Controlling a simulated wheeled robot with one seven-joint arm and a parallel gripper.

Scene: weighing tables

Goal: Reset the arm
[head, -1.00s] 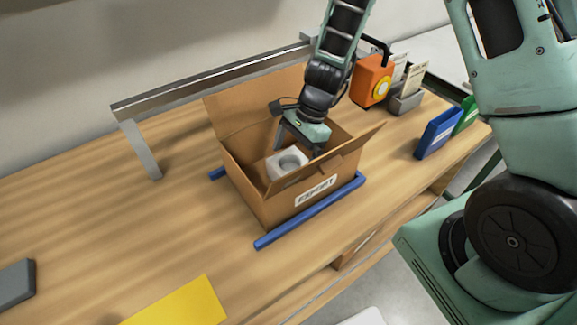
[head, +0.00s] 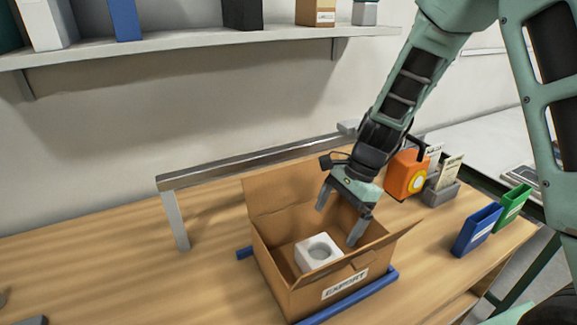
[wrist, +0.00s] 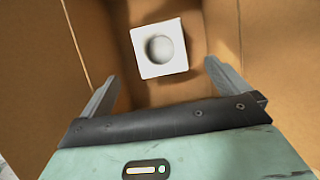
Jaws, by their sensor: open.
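My gripper (head: 340,218) is open and empty, with its fingers pointing down at the opening of a cardboard box. In the wrist view my gripper (wrist: 160,88) shows its two fingers spread apart. The open box (head: 300,300), labelled "EXPORT", stands on the wooden table. A white block with a round hollow (head: 318,253) lies inside the box; it also shows in the wrist view (wrist: 159,48), beyond the fingertips and apart from them.
Blue rails (head: 350,296) flank the box. A metal bar on legs (head: 250,166) stands behind it. An orange device (head: 405,175), a grey card holder (head: 440,192), a blue bin (head: 476,230) and a green bin (head: 512,206) stand right. A shelf (head: 200,47) hangs above.

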